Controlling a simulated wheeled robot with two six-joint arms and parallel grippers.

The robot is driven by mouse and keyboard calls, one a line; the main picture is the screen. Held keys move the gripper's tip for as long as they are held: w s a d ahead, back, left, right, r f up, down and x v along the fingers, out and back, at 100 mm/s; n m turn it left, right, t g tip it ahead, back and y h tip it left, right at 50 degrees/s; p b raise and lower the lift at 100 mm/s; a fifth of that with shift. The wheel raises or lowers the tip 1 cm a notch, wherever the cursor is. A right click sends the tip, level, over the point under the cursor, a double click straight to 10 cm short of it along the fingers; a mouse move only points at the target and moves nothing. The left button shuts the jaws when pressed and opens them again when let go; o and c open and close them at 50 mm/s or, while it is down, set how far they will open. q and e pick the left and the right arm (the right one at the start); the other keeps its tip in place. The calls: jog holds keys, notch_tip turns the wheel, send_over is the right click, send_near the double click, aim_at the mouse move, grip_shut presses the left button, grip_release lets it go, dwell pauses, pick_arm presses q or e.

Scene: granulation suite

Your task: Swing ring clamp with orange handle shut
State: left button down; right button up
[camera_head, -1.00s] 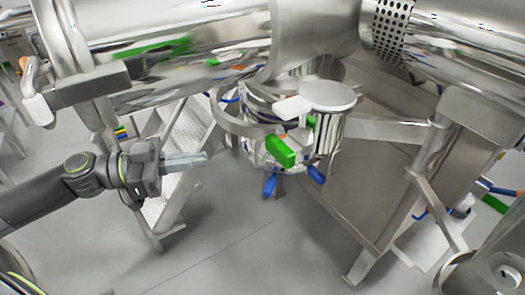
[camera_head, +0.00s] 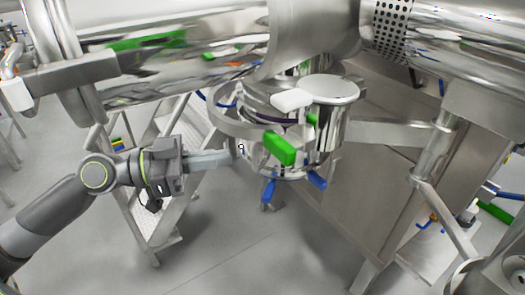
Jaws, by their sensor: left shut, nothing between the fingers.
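A curved steel band (camera_head: 222,120), which looks like the ring clamp, stands out to the left around the outlet below the big steel vessel. I cannot make out an orange handle on it; it may be hidden. My left gripper (camera_head: 232,157) comes in from the left with its fingers together and empty. Its tips are at the left side of the outlet assembly, just below the band; I cannot tell whether they touch it. My right gripper is not in view.
A green handle (camera_head: 279,148) and blue handles (camera_head: 268,189) (camera_head: 317,179) stick out from the outlet. A round steel lid (camera_head: 329,89) sits beside it. Steel steps (camera_head: 160,225) stand behind my left arm. The grey floor in front is clear.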

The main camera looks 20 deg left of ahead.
pick_arm(q)
jog(key=p+x, duration=0.4)
jog(key=x, duration=0.4)
jog(key=shift+w+d, duration=0.15)
jog(key=shift+d, duration=0.05)
dwell(0.3)
dwell(0.4)
